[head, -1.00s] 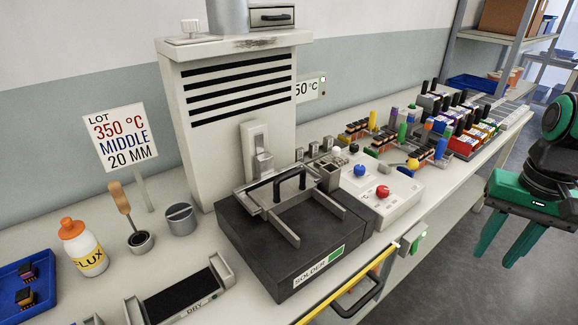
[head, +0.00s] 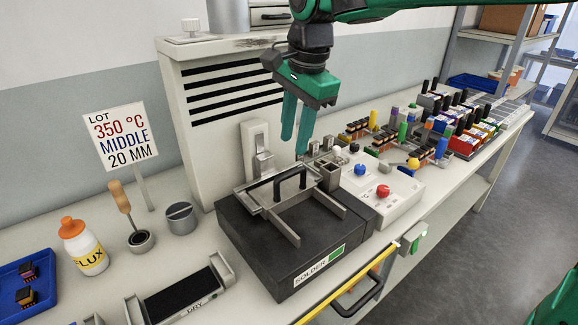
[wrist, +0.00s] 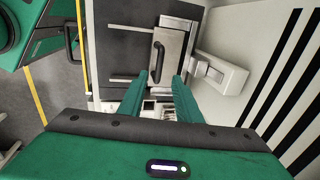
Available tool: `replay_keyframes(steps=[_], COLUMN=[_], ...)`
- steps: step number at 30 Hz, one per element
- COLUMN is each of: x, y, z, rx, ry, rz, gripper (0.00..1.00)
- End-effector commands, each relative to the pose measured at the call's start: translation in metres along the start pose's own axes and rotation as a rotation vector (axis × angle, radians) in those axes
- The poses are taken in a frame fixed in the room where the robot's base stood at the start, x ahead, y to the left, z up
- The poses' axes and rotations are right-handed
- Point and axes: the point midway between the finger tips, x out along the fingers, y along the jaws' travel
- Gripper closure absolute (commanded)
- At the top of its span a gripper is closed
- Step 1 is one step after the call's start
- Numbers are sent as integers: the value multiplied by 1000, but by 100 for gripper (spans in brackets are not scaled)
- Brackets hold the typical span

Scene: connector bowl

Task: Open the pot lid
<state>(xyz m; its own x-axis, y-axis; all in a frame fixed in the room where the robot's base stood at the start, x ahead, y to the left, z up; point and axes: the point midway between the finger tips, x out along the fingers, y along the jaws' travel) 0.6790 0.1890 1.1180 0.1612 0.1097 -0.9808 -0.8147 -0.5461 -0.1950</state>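The solder pot is a dark box (head: 262,252) with a "SOLDER" label on its front. Its metal lid (head: 254,203) lies on top and carries a black arched handle (head: 290,184). In the wrist view the lid (wrist: 172,49) and the handle (wrist: 158,62) show beyond my fingertips. My gripper (head: 296,148) hangs above and behind the pot, fingers pointing down, apart from the handle. The fingers are spread with nothing between them; the wrist view shows my gripper (wrist: 167,80) open too.
A control box with a red knob (head: 383,191) and a blue knob stands right of the pot. A tall vented cabinet (head: 222,120) rises behind it. A flux bottle (head: 83,246) and a yellow front rail (head: 350,285) are nearby.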

Motion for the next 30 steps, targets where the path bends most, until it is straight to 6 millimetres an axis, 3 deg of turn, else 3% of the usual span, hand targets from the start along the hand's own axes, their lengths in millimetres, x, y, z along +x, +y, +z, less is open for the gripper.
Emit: replay_keyframes(steps=[9, 15, 28, 29, 30], x=[57, 81, 91, 91, 91], y=[1, 1, 1, 1, 1], z=[-1, -1, -2, -2, -2], rx=[0, 0, 0, 0, 0], ry=[0, 0, 1, 1, 1], rz=[4, 3, 0, 0, 0], gripper=[69, 69, 69, 71, 81])
